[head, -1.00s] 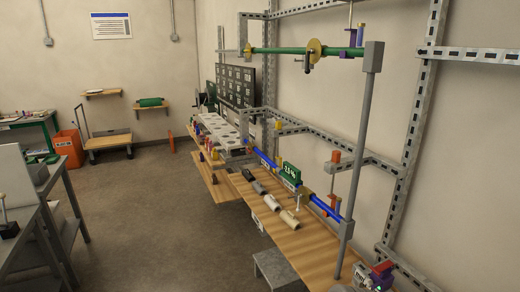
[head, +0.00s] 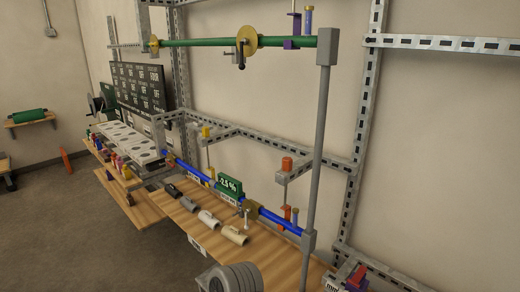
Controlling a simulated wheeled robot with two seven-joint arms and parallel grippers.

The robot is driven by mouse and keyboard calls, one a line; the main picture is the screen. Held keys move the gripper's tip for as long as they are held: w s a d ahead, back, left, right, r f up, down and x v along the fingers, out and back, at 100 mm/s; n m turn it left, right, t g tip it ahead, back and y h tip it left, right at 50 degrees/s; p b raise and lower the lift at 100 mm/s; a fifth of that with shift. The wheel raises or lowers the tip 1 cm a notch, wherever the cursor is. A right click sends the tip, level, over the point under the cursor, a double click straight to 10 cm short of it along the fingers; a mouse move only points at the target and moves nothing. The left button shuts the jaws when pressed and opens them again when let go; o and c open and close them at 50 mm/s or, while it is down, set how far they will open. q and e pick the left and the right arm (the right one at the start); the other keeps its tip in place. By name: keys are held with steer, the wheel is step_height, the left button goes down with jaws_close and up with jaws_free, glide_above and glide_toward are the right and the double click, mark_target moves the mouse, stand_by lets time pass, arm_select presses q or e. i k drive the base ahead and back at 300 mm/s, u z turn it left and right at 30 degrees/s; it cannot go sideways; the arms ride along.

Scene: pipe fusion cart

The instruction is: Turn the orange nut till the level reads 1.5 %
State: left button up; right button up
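A green level display (head: 229,189) sits on the blue pipe (head: 272,217) and seems to read -2.5 %; the sign is small. An orange nut-like piece (head: 287,163) stands on top of a grey bracket, above the right part of the blue pipe. A smaller orange piece (head: 287,212) is lower down beside the blue pipe. I cannot tell for sure which the nut is. Neither of my grippers is in view, so nothing of mine is seen touching these.
A wooden bench (head: 270,258) holds dark, grey and beige fittings (head: 233,234). A grey post (head: 318,150) stands at its right. A green pipe (head: 200,42) runs above. A yellow piece (head: 206,132) tops another bracket. A grey ribbed object (head: 232,278) is at the bottom edge.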

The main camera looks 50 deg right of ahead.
mark_target(287, 161)
steer(key=i, duration=2.15)
steer(key=z, duration=3.3)
